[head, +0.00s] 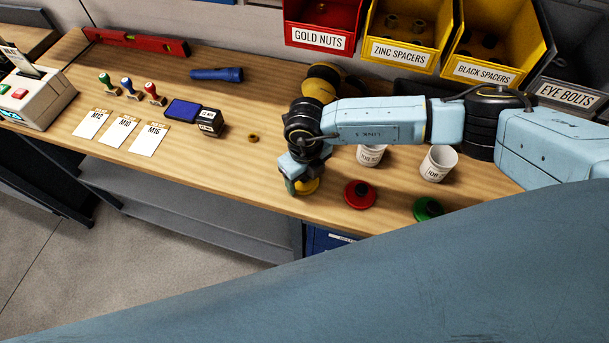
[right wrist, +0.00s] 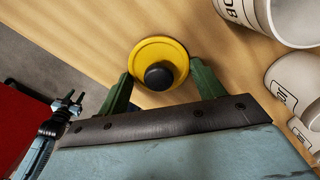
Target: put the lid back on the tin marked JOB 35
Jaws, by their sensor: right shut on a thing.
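A yellow lid (right wrist: 161,64) with a black knob sits between the green fingers of my right gripper (right wrist: 158,85), which is shut on it. In the head view the yellow lid (head: 309,187) shows partly behind my right gripper (head: 297,184), near the bench's front edge. I cannot tell whether it touches the bench. Two white tins (head: 371,156) (head: 438,164) stand to the right, the first partly hidden by my arm. Three tins show at the right of the right wrist view, the nearest (right wrist: 238,12) with a partly visible label. No number 35 is readable.
A red lid (head: 360,194) and a green lid (head: 428,208) lie right of my right gripper. Parts bins (head: 410,33) line the back. Stamps (head: 128,87), cards (head: 120,130), a blue torch (head: 217,74) and a brass ring (head: 252,138) lie left. Bare wood separates them from my gripper.

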